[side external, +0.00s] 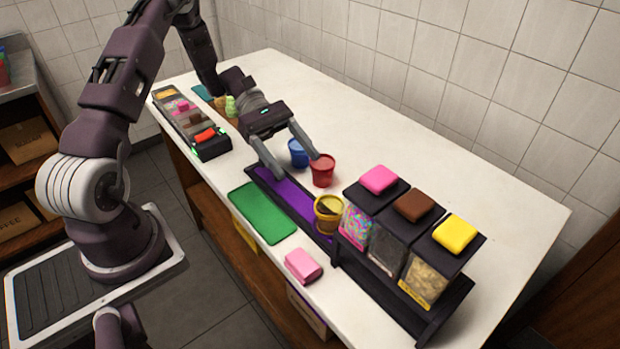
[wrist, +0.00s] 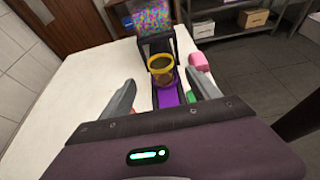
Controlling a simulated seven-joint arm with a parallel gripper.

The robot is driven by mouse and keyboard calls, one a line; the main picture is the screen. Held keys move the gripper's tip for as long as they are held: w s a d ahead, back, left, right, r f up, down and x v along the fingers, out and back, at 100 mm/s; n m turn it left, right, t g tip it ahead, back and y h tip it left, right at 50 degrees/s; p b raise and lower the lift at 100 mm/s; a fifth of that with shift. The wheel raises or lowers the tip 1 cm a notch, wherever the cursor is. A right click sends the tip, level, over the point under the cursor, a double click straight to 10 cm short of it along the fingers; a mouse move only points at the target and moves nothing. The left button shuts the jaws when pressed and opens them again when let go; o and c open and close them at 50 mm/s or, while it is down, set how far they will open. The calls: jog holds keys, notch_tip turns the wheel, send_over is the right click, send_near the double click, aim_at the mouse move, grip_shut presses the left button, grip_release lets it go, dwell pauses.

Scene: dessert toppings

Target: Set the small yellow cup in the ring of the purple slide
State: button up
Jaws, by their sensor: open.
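The small yellow cup (side external: 327,222) stands upright at the dispenser end of the purple slide (side external: 295,200). In the wrist view the cup (wrist: 160,63) is ahead of my gripper, at the far end of the purple strip (wrist: 167,97). It appears to sit in the slide's ring, but the ring is hard to make out, so I cannot tell how fully it is seated. My gripper (side external: 296,165) is open and empty above the slide, back from the cup. Its two fingers (wrist: 160,80) are spread wide and do not touch the cup.
Dispensers with pink, brown and yellow lids (side external: 414,206) stand just beyond the cup. Red (side external: 322,171) and blue (side external: 298,153) cups stand close behind my gripper. A green mat (side external: 262,213) and a pink block (side external: 303,265) lie in front. The back counter is clear.

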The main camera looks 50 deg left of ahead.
jog(key=s+d+r+m+g+y, duration=0.1)
jog(key=s+d+r+m+y, duration=0.5)
jog(key=s+r+m+y, duration=0.5)
jog(key=s+r+m+t+y, duration=0.2)
jog(key=s+r+m+t, duration=0.4)
jog(key=s, duration=0.3)
jog(key=shift+r+m+t+y, duration=0.3)
jog(key=shift+r+m, duration=0.2)
jog(key=shift+r, duration=0.05)
